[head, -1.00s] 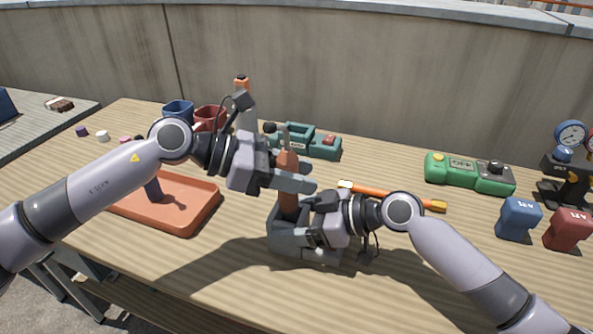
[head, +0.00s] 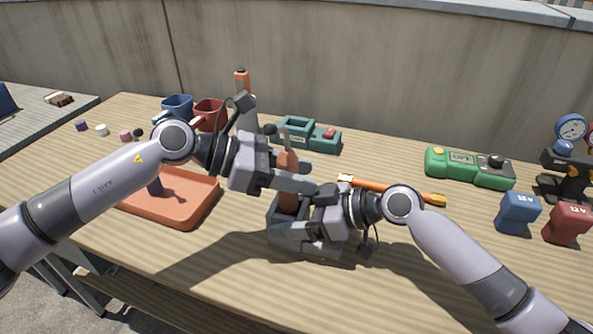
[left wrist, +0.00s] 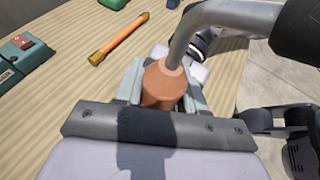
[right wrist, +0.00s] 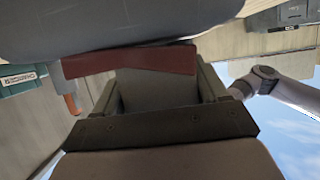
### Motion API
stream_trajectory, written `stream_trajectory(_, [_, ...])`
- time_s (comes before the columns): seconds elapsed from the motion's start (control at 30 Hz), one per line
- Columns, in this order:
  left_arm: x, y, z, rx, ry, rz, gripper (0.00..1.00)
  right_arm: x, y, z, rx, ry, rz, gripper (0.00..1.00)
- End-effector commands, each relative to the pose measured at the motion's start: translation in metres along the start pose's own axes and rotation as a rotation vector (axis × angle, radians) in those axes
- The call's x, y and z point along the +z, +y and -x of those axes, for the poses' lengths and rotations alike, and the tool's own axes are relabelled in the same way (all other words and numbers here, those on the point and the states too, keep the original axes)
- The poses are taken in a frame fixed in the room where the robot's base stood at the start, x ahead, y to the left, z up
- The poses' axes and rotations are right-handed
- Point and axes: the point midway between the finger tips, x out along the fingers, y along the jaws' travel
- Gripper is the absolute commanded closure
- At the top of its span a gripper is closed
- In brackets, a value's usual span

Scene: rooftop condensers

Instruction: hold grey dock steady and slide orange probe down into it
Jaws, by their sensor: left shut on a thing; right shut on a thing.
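The orange probe (head: 287,161) is upright in my left gripper (head: 293,180), whose fingers are shut around it. Its rounded top and a bent grey cable show in the left wrist view, with the probe (left wrist: 160,88) between the two fingers. The grey dock (head: 284,237) stands on the table below it. My right gripper (head: 315,230) is shut on the dock from the right. The probe's lower part shows at the dock's mouth; the fingers hide how deep it sits. In the right wrist view the dock (right wrist: 155,90) fills the space between the fingers.
A teal holder (head: 325,142), an orange rod (head: 385,188) and a green box (head: 468,168) lie behind and right. Blue (head: 517,214) and red (head: 566,224) blocks stand far right.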

Motion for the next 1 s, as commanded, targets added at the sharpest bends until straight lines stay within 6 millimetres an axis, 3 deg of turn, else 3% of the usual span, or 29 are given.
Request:
stream_trajectory(0.27, [-0.003,0.0,-0.001,0.001,0.0,-0.001,0.99,-0.001,0.0,0.0,0.0,0.001,0.0,0.68])
stream_trajectory(1.0, [0.032,0.0,0.013,0.001,-0.002,-0.002,0.99,-0.001,0.0,0.0,0.0,0.001,0.0,0.68])
